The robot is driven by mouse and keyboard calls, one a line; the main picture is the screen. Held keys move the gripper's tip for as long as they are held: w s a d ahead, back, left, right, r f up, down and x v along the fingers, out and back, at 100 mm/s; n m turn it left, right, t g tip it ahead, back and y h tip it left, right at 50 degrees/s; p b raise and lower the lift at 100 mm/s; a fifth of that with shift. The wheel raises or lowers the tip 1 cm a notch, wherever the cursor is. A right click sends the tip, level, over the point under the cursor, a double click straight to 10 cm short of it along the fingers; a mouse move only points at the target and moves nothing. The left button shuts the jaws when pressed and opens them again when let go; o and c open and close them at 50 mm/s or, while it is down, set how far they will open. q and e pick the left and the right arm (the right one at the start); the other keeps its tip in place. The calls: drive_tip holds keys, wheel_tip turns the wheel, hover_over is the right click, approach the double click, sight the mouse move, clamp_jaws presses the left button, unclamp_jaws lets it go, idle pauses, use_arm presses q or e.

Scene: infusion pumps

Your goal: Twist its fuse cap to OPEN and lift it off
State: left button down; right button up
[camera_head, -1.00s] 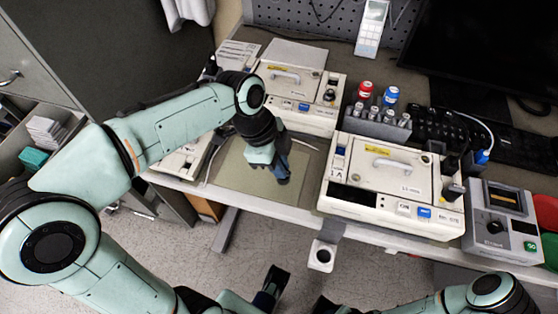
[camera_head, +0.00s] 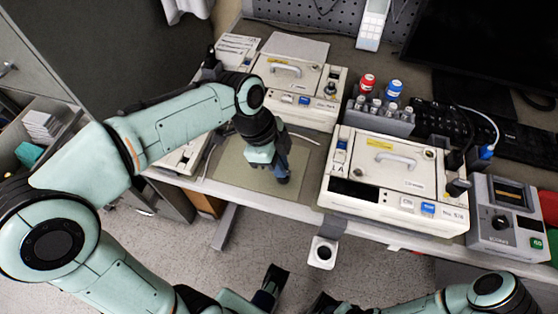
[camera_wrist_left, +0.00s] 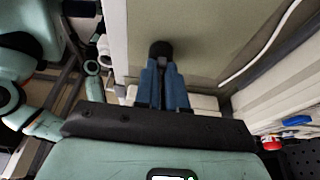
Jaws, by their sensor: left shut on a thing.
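My left gripper (camera_head: 282,172) points down over the olive mat (camera_head: 232,168) at the front of the bench, left of the right-hand pump. In the left wrist view its blue fingers (camera_wrist_left: 163,82) are shut on a small dark round cap (camera_wrist_left: 161,48). Whether the cap touches the mat is unclear. The white right-hand pump (camera_head: 350,211) has a handled lid and a dark round spot (camera_head: 430,153) at its top right. A second pump (camera_head: 312,112) stands behind the mat, with a dark knob (camera_head: 330,89) on top.
A third pump (camera_head: 185,158) is partly hidden behind my left arm. A rack (camera_head: 378,119) with red- and blue-capped bottles stands between pumps. A grey tester (camera_head: 504,219) stands at right. A white holder (camera_head: 322,253) hangs off the front edge. Much of the mat is bare.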

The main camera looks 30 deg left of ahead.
use_arm(q)
drive_tip(key=shift+f, duration=0.25)
drive_tip(key=c, duration=1.1)
unclamp_jaws()
wheel_tip(320, 180, up, 7)
drive_tip(key=p, duration=0.5)
drive_tip(key=shift+r+p, duration=0.15)
drive_tip(key=shift+p, duration=0.2)
drive_tip(key=shift+w, duration=0.1)
